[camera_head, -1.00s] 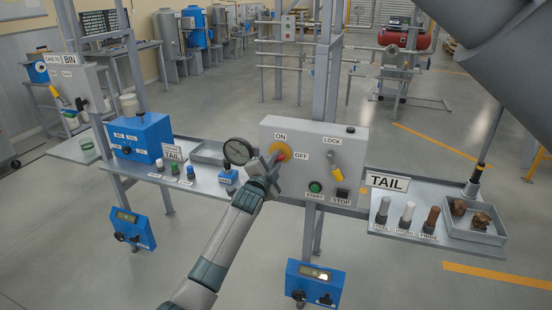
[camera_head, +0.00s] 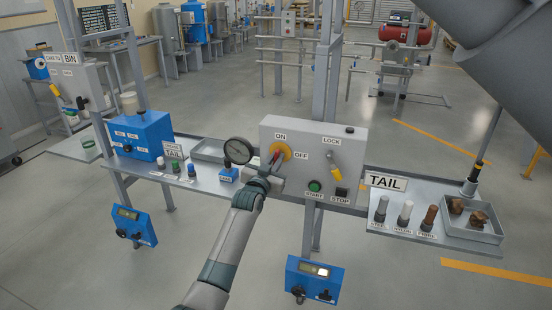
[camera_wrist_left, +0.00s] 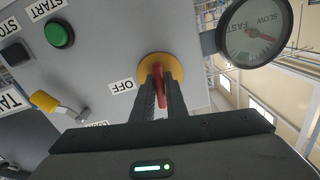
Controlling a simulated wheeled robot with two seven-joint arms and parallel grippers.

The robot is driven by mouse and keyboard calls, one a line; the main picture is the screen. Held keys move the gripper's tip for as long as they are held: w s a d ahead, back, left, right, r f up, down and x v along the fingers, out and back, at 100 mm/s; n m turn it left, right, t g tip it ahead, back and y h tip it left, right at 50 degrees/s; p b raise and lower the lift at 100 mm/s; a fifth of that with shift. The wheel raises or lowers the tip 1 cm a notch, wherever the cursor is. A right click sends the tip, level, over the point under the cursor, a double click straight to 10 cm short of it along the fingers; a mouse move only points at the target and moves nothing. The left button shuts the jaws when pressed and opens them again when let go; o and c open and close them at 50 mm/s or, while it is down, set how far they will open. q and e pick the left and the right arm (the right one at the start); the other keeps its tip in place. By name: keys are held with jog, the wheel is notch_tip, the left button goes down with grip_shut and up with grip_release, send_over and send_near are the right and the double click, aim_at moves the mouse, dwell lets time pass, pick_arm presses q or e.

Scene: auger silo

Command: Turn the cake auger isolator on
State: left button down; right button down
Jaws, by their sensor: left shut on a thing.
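The isolator is a yellow disc (camera_head: 286,152) with a red handle (camera_head: 275,157) on the front of a grey box (camera_head: 311,146). In the head view ON is above the disc and OFF to its right. My left gripper (camera_head: 270,165) is at the disc, its fingers shut on the red handle. In the left wrist view the handle (camera_wrist_left: 157,84) shows between the two dark fingers, in front of the disc (camera_wrist_left: 153,62). I cannot tell exactly which label the handle points to. My right gripper is not in view.
A yellow-gripped lever (camera_head: 335,171) under LOCK, a green START button (camera_head: 315,186) and a black STOP button (camera_head: 340,194) are to the right. A round gauge (camera_head: 238,150) stands close on the left. A tray of brown lumps (camera_head: 473,230) is far right.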

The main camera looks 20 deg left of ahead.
pick_arm(q)
jog(key=shift+f+n, duration=0.1)
jog(key=shift+n, duration=0.9)
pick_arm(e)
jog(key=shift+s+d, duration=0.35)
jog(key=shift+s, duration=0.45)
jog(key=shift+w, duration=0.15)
pick_arm(q)
jog(key=c, duration=1.8)
grip_release()
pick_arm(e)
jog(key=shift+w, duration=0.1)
pick_arm(q)
jog(key=shift+s, duration=0.15)
